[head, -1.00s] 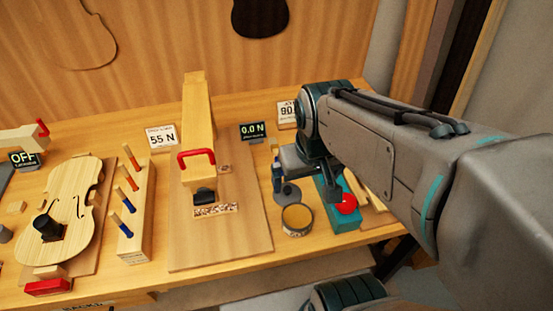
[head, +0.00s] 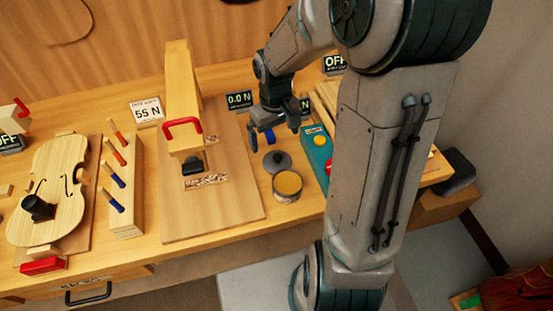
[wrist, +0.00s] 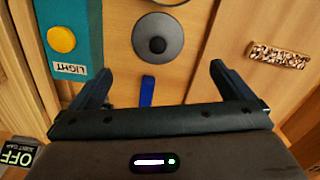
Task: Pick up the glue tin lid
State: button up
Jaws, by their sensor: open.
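The glue tin lid (head: 277,161) is a dark grey disc with a black knob, lying flat on the bench just behind the open tin. In the wrist view the lid (wrist: 165,38) is ahead of my fingertips, roughly centred between them. My gripper (head: 274,133) is above the bench, behind the lid, with its fingers apart and nothing held. The gripper also shows in the wrist view (wrist: 160,72). The glue tin (head: 287,190) stands uncovered with amber content. Its rim just shows at the top of the wrist view.
A teal box (head: 314,156) with a yellow button stands right of the lid. A small blue piece (wrist: 147,92) lies between my fingers in the wrist view. A wooden board (head: 225,215) with a clamp-like wooden block is on the left. Bare bench lies around the lid.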

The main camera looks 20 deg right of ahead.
aim_at(277, 156)
notch_tip(277, 156, down, 4)
jog(key=shift+r, duration=0.15)
jog(key=shift+s+d+f, duration=0.1)
jog(key=shift+s+f, duration=0.05)
jog(key=shift+f, duration=1.2)
jog(key=shift+s+d+f, duration=0.1)
jog(key=shift+f, duration=1.25)
jog(key=c, duration=1)
